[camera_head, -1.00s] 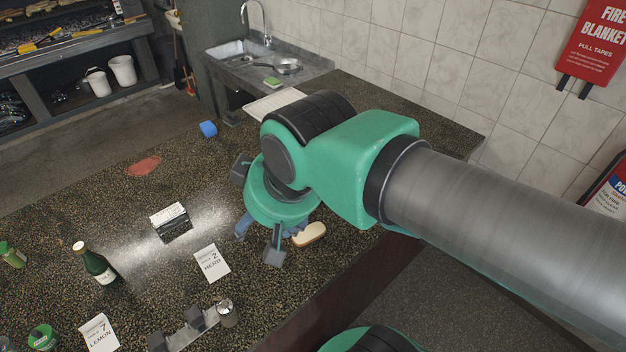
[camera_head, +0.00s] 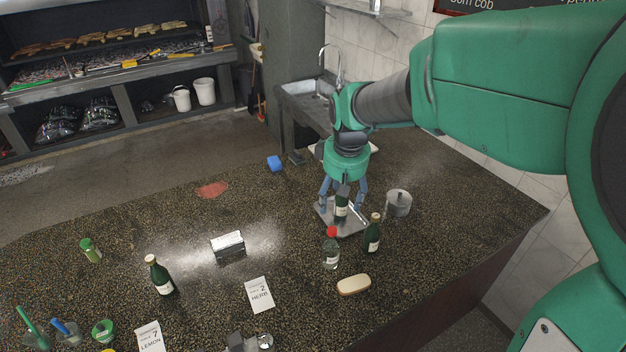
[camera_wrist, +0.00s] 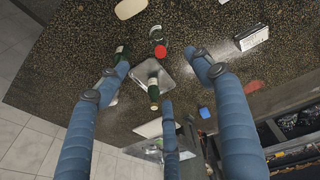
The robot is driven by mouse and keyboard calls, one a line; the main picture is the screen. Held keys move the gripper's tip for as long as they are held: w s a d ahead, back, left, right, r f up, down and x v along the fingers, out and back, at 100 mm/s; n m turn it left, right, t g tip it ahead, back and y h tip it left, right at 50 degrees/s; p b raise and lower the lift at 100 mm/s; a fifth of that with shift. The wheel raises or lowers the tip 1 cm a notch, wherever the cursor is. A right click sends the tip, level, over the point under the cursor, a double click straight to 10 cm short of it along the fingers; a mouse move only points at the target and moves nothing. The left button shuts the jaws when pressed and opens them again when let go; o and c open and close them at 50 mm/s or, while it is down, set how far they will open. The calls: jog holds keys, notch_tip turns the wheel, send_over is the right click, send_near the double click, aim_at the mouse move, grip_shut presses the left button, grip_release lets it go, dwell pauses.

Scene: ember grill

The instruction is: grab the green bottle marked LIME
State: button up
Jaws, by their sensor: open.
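My gripper (camera_head: 343,190) is open and points down over the metal tray (camera_head: 352,226). A dark green bottle (camera_head: 341,208) with a pale label stands at the tray, below and between the fingers; my fingers partly hide it. In the wrist view this bottle (camera_wrist: 153,90) shows among the open fingers of my gripper (camera_wrist: 160,76), and I cannot tell if they touch it. A second green bottle (camera_head: 373,234) stands just right of the tray, and a third (camera_head: 159,276) stands far left. I cannot read LIME on any label.
A clear bottle with a red cap (camera_head: 331,254) stands close in front of the tray. A round metal pot (camera_head: 398,203) is to the right. A bun-like object (camera_head: 354,285), a HERB card (camera_head: 259,294) and a metal box (camera_head: 228,245) lie on the counter.

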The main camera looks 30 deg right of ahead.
jog(key=w+d+f+g+p, duration=0.1)
jog(key=w+d+f+p, duration=0.3)
jog(key=d, duration=0.5)
jog(key=g+p, duration=0.1)
jog(key=p, duration=0.1)
send_over(373, 229)
jog(key=w, duration=0.1)
jog(key=shift+n+y, duration=0.4)
notch_tip(373, 229, down, 8)
jog(key=shift+w+d+f, duration=0.1)
jog(key=shift+d, duration=0.05)
jog(key=shift+d+f, duration=0.4)
jog(key=shift+f, duration=0.15)
jog(key=shift+f, duration=4.15)
jog(key=shift+f, duration=0.1)
jog(key=shift+f+p, duration=0.45)
jog(key=shift+f, duration=2.1)
